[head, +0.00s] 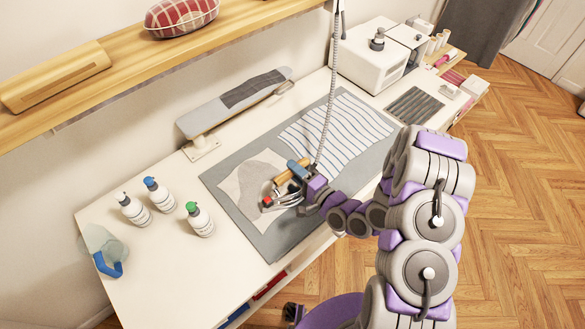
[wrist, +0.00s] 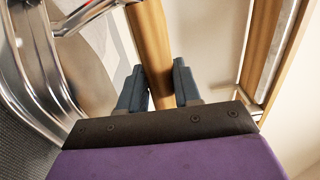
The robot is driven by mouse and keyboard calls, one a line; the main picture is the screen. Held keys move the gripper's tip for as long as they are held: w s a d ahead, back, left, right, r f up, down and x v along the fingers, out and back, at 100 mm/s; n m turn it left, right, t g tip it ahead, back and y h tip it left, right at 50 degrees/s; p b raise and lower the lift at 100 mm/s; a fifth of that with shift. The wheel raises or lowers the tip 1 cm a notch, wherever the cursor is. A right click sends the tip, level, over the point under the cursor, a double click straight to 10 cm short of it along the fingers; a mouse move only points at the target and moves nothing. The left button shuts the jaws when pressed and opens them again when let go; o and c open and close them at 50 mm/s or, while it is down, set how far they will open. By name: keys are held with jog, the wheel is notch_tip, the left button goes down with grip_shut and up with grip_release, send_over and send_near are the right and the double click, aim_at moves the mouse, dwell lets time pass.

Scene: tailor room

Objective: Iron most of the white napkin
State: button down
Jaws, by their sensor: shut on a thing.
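My gripper (head: 303,172) is shut on the wooden handle (wrist: 152,40) of an iron. The iron (head: 284,197) has a shiny metal body, which also shows at the left of the wrist view (wrist: 45,70). In the head view it is over the right part of the white napkin (head: 245,183), and a coiled cord (head: 331,90) rises from near it. The napkin lies on a grey ironing mat (head: 232,211), with its right part hidden by the iron and my gripper. I cannot tell whether the iron's soleplate touches the cloth.
A striped cloth (head: 345,125) lies on the mat's far right. Several bottles, including a green-capped one (head: 200,219), and a blue-handled jug (head: 105,255) stand left of the mat. A narrow ironing board (head: 230,103) stands behind. A wooden shelf (head: 120,75) overhangs the table's back.

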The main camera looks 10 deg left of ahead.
jog(key=shift+v, duration=1.1)
jog(key=shift+f, duration=0.1)
jog(key=shift+a, duration=0.15)
jog(key=shift+p+x, duration=0.65)
jog(key=shift+x, duration=4.15)
jog(key=shift+w, duration=0.1)
jog(key=shift+w, duration=0.1)
jog(key=b+x, duration=0.2)
jog(key=x, duration=0.7)
jog(key=shift+w+r+b, duration=0.2)
jog(key=shift+w+b, duration=0.05)
jog(key=shift+b, duration=0.15)
jog(key=shift+a, duration=0.1)
